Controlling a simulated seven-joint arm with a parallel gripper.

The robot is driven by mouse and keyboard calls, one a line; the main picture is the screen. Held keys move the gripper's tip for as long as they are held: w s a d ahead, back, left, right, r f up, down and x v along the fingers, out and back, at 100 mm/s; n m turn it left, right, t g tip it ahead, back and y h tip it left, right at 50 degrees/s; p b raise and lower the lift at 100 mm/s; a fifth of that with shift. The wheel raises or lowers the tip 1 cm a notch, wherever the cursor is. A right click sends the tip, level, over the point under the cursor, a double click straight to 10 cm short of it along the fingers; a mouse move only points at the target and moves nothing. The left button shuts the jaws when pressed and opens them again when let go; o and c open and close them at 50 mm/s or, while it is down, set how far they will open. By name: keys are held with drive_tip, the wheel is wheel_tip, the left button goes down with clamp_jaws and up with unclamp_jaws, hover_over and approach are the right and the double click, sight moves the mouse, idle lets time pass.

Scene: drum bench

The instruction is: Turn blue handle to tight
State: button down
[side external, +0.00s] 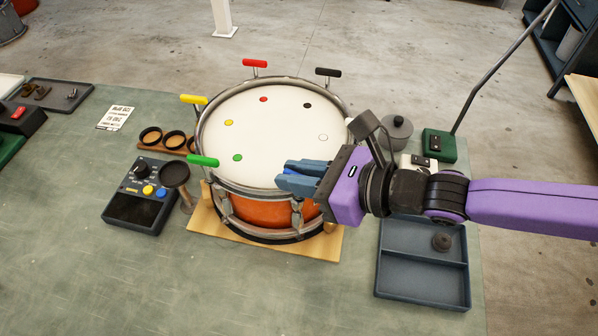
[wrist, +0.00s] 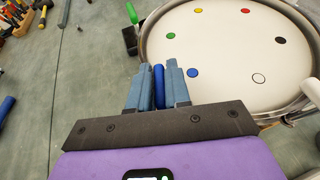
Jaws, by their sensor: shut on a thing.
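The blue handle (wrist: 159,87) is between the two blue-grey fingers of my gripper (wrist: 157,68) in the wrist view, close to a blue dot (wrist: 193,72) on the drum head. In the side view my gripper (side external: 281,176) is over the near right rim of the drum (side external: 258,210). Only a sliver of the blue handle (side external: 291,171) shows there between the fingers. The fingers are shut on it. The rod under the handle is hidden, and I cannot read its tightness.
Green (side external: 203,160), yellow (side external: 194,99), red (side external: 255,63) and black (side external: 328,72) handles stand around the rim. A control box (side external: 140,196) is left of the drum. A blue-grey tray (side external: 423,284) is at right. The front left bench is clear.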

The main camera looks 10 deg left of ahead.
drive_tip(key=shift+w+d+m, duration=0.15)
drive_tip(key=shift+w+m, duration=0.15)
drive_tip(key=shift+w, duration=0.05)
drive_tip(key=c, duration=1.2)
unclamp_jaws()
drive_tip(key=shift+d, duration=0.1)
drive_tip(key=shift+o, duration=0.2)
drive_tip(key=shift+s, duration=0.2)
drive_tip(key=shift+s, duration=0.1)
drive_tip(key=v, duration=1.7)
drive_tip(key=shift+r, duration=0.2)
